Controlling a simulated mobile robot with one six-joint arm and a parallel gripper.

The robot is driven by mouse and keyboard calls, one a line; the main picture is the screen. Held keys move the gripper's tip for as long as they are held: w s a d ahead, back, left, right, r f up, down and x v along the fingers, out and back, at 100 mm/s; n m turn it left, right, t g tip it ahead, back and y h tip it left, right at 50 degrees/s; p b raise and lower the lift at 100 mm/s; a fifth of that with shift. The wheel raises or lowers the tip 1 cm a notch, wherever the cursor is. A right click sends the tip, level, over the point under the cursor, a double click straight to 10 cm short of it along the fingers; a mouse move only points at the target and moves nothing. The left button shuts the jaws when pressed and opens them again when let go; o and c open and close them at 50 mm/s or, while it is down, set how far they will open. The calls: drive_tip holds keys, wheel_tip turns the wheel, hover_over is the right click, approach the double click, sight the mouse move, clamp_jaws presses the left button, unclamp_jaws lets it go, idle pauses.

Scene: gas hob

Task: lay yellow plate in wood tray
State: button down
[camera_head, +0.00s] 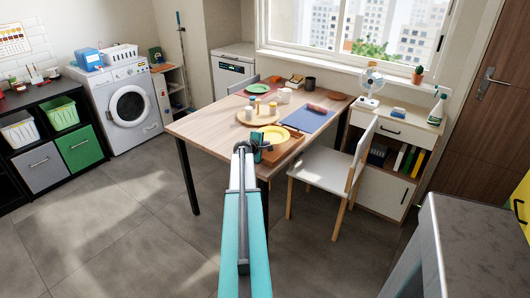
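The yellow plate (276,134) shows near the front corner of the wooden table. It is at or just above the wood tray (292,146), an orange-brown tray at the table's near edge. From this angle I cannot tell whether the plate rests in the tray or is held over it. My gripper (260,146) is at the plate's left near rim, at the end of my outstretched arm. The fingers are small and dark, and whether they are closed on the rim cannot be made out. My gripper and arm hide part of the tray's left side.
A round wooden board (244,119) with jars stands behind the plate. A blue mat (307,121) with a reddish item lies to the right. A green plate (257,88) is farther back. A white chair (322,167) stands against the table's right side. The floor at left is clear.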

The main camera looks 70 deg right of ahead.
sight(266, 155)
drive_tip(key=shift+f, duration=1.7)
drive_tip(key=c, duration=2.5)
unclamp_jaws()
drive_tip(key=shift+f, duration=0.1)
drive_tip(key=shift+o, duration=1)
drive_tip(key=shift+a, duration=0.15)
drive_tip(key=shift+b+v, duration=0.7)
drive_tip(key=shift+v, duration=5.25)
